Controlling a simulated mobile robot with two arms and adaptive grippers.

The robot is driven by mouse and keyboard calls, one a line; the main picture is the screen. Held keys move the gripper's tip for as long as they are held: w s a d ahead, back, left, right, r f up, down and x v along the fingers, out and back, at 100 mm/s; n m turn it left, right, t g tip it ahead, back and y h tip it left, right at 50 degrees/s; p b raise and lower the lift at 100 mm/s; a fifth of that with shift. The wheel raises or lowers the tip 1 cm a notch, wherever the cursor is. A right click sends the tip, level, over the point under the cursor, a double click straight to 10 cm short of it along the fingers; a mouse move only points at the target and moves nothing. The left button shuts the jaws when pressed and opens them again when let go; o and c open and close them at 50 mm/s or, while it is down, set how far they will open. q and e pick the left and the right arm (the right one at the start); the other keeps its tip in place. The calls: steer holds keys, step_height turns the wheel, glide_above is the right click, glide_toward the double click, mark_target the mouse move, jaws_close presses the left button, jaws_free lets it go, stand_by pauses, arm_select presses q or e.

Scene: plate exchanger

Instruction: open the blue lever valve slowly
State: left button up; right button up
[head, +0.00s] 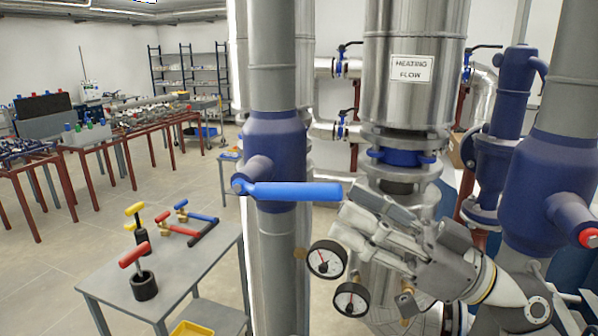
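The blue lever (295,191) sits on the dark blue valve body (276,138) of the vertical grey pipe in the middle of the head view. It points right, across the pipe, roughly level. My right gripper (345,203) comes in from the lower right. Its fingers point up and left, close to the lever's free end. I cannot tell whether they touch the lever, or how far apart the fingertips are. My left gripper is not in view.
A steel tank labelled "HEATING FLOW" (411,68) stands behind. Another blue valve (550,190) is at right. A grey table (190,268) with loose valves is at lower left.

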mark_target(296, 183)
steer(key=p+x, duration=0.2)
steer(key=x, duration=0.1)
steer(key=shift+r, duration=0.35)
steer(key=p+x, duration=0.2)
steer(key=x, duration=0.1)
steer(key=p+x, duration=0.1)
steer(key=x, duration=0.1)
steer(key=shift+f, duration=0.3)
steer(key=shift+w+a, duration=0.15)
steer(key=shift+a, duration=0.1)
steer(key=shift+c, duration=0.4)
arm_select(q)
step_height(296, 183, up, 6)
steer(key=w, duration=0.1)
arm_select(e)
jaws_close()
